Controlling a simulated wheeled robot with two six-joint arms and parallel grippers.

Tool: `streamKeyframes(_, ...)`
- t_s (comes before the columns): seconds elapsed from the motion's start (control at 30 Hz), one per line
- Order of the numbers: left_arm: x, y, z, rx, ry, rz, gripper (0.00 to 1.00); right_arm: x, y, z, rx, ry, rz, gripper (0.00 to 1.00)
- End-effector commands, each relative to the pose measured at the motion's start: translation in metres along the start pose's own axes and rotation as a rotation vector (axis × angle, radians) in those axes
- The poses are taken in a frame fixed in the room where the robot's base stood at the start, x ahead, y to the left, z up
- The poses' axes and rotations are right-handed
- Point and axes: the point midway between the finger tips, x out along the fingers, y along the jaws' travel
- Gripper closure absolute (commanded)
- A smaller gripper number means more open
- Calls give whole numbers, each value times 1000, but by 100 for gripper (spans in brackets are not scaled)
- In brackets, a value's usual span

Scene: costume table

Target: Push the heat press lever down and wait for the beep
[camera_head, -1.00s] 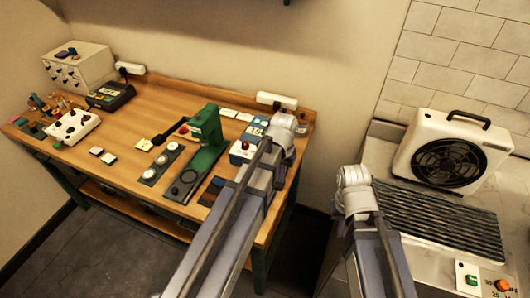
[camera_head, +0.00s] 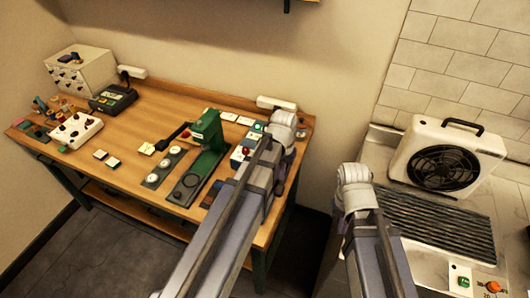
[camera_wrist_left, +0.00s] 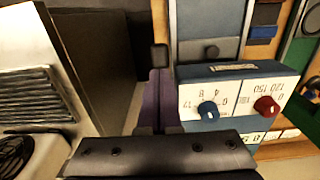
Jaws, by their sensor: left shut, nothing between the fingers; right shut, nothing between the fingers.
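A green press (camera_head: 209,132) stands on the wooden workbench, with a black lever (camera_head: 174,136) reaching out to its left. A dark green base plate (camera_head: 192,180) lies in front of it. My left gripper (camera_wrist_left: 159,72) is shut and empty in the left wrist view, beside a blue control box (camera_wrist_left: 229,72) with a blue and a red knob on its white face. I cannot tell whether it touches the box. In the head view my left arm hides the gripper and part of the bench. My right gripper is out of view; only its arm shows.
A dial strip (camera_head: 164,167) lies left of the press. A fan unit (camera_head: 448,155) stands on the separate right-hand counter.

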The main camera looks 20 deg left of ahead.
Motion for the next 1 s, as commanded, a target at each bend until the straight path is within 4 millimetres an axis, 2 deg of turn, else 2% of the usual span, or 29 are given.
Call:
streamKeyframes(0.03, -10, 0, 0, 0, 0, 0, 100, -10, 1, 1, 1, 0, 0, 100)
streamKeyframes(1.0, -102, 0, 0, 0, 0, 0, 100, -102, 9, 7, 4, -3, -2, 100)
